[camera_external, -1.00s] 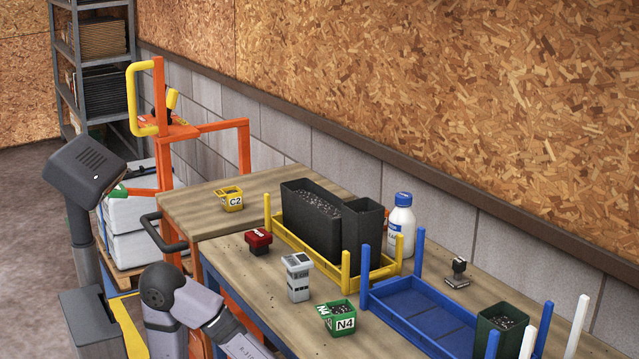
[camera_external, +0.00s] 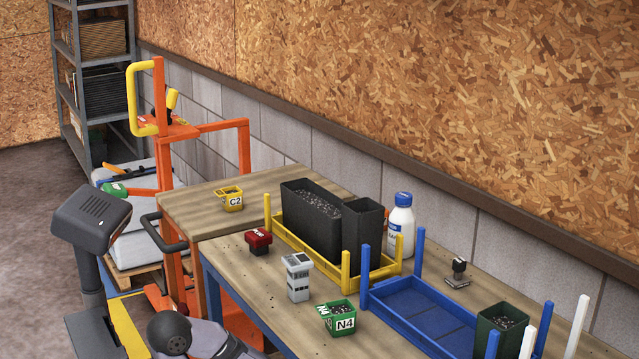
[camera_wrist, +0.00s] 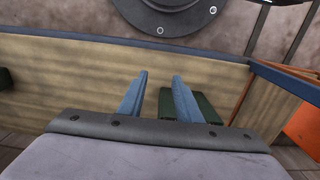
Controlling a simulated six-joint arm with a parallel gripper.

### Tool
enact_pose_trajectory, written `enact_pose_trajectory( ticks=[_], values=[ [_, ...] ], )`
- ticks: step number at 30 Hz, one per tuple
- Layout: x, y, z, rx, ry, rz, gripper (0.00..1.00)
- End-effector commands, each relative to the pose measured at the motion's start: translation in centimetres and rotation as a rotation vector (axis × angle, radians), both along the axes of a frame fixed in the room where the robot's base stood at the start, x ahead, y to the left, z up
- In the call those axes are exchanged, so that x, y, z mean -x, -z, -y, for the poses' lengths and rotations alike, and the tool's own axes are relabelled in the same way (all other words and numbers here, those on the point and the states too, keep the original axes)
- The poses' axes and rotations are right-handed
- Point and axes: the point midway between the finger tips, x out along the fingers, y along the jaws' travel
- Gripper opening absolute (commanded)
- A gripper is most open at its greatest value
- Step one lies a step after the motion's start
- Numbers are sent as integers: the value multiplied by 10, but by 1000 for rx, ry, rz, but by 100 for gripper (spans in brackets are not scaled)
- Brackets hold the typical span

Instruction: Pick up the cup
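Several cups show in the external view. A yellow cup (camera_external: 232,203) marked C2 stands on the far wooden bench. A green cup (camera_external: 341,320) marked N4 stands near the front edge of the near bench. A dark cup (camera_external: 503,325) with dark soil sits at the right of the blue tray (camera_external: 430,313). In the wrist view, my gripper (camera_wrist: 161,78) has its two blue-grey fingers apart. A dark green object (camera_wrist: 168,108) is between and partly behind them; I cannot tell what it is or whether it touches. My fingers are not visible in the external view.
A yellow tray (camera_external: 318,262) holds black soil containers (camera_external: 308,218). A white bottle (camera_external: 400,228), a red block (camera_external: 258,241) and a grey device (camera_external: 298,277) stand nearby. A small stamp-like item (camera_external: 458,271) is by the wall. An orange frame (camera_external: 243,140) stands left.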

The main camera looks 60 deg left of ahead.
Motion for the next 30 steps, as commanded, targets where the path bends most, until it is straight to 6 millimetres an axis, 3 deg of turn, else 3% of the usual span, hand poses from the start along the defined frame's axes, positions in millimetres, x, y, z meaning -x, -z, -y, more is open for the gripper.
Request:
enact_pose_trajectory(
  ticks=[11,13,23,26,30],
  values=[
    [0,0,1,1,-1,1,31],
    [0,0,1,1,-2,1,25],
    [-2,-1,2,1,7,6,25],
    [-9,-4,9,3,42,30,25],
    [-31,-13,34,12,162,112,25]
  ],
)
